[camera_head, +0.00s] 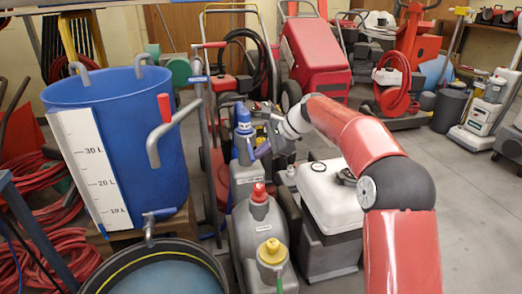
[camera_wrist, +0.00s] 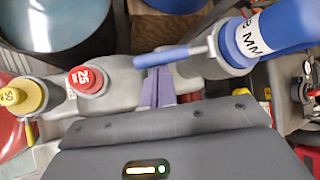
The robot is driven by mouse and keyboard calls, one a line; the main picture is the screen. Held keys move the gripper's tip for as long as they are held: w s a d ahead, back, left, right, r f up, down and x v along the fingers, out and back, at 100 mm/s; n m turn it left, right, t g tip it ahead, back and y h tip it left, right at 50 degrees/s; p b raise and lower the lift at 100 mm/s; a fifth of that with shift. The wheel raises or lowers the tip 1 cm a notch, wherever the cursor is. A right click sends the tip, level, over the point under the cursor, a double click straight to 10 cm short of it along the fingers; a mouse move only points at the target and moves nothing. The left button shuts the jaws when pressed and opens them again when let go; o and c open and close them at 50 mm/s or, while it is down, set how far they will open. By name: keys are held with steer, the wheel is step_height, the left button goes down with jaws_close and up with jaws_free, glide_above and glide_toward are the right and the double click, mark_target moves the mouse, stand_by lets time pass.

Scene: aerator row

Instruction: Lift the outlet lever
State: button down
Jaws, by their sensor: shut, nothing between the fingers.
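A blue lever (camera_wrist: 165,57) on a grey stem sticks out from a blue fitting with a white lettered band (camera_wrist: 245,42) in the wrist view. The fitting also shows in the head view (camera_head: 243,122), upright on a grey container. My gripper (camera_wrist: 157,75) is shut and empty, its purple-blue fingertips close beside the lever; I cannot tell if they touch. In the head view my gripper (camera_head: 258,152) is right of the fitting. A large blue tub (camera_head: 125,125) at left has a low tap with a small blue handle (camera_head: 160,213). I cannot tell which lever is the outlet lever.
Grey jugs with a red cap (camera_head: 258,192) and a yellow cap (camera_head: 271,250) stand in front. A white-topped machine (camera_head: 330,195) is to the right. A round dark basin (camera_head: 165,275) is below the tub. Floor at right (camera_head: 460,220) is clear.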

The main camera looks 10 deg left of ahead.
mark_target(251, 148)
steer(key=shift+r+p, duration=0.5)
steer(key=shift+p, duration=0.45)
step_height(251, 148, up, 2)
steer(key=p, duration=0.5)
steer(key=shift+s, duration=0.1)
steer(key=shift+r+p, duration=0.35)
steer(key=shift+p, duration=0.05)
